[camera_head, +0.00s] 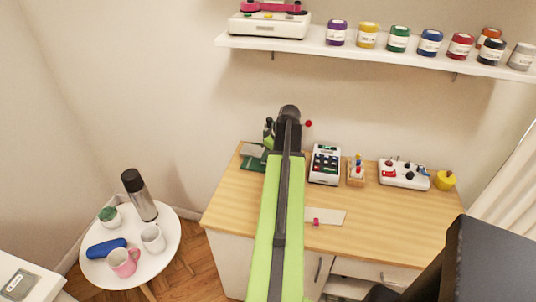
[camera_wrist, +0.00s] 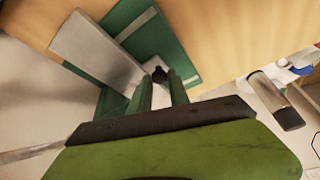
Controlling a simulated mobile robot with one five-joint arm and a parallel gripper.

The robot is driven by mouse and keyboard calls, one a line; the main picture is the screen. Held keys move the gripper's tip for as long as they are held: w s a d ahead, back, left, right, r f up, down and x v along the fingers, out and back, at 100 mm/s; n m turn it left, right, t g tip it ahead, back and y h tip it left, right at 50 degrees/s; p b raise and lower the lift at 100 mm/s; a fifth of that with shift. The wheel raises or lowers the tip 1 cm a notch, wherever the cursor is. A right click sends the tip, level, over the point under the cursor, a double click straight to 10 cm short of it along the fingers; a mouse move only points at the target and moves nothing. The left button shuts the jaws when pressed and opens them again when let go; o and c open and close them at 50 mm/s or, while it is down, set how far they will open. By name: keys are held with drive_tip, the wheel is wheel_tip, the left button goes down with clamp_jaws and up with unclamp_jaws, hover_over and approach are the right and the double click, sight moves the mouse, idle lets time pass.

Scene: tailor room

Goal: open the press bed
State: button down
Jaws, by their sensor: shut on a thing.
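The press at the back left of the desk has a green base (camera_head: 252,165) and a flat grey plate (camera_head: 254,151). The wrist view shows its green base (camera_wrist: 165,42) and grey plate (camera_wrist: 97,50) close up, the plate lying at an angle across the green. I cannot tell how far the bed is open. My gripper (camera_wrist: 161,84) is shut on a small black knob (camera_wrist: 160,74) beside the plate's edge. In the head view my gripper (camera_head: 268,134) is just above the press, and my arm hides the press's right side.
On the desk (camera_head: 410,218) right of my arm stand a white keypad device (camera_head: 325,164), a small wooden holder (camera_head: 356,171), a white control box (camera_head: 403,175) and a yellow object (camera_head: 445,180). A shelf (camera_head: 330,45) with jars hangs above. A round table (camera_head: 110,275) stands left.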

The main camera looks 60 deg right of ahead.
drive_tip(key=a, duration=0.2)
drive_tip(key=s+a, duration=0.1)
drive_tip(key=a, duration=0.1)
drive_tip(key=s+a, duration=0.1)
drive_tip(key=a, duration=0.1)
drive_tip(key=shift+a, duration=0.2)
drive_tip(key=c, duration=1.5)
unclamp_jaws()
drive_tip(key=shift+d, duration=0.1)
drive_tip(key=shift+r, duration=0.1)
drive_tip(key=p+v, duration=1.6)
drive_tip(key=v, duration=0.1)
drive_tip(key=shift+r, duration=0.15)
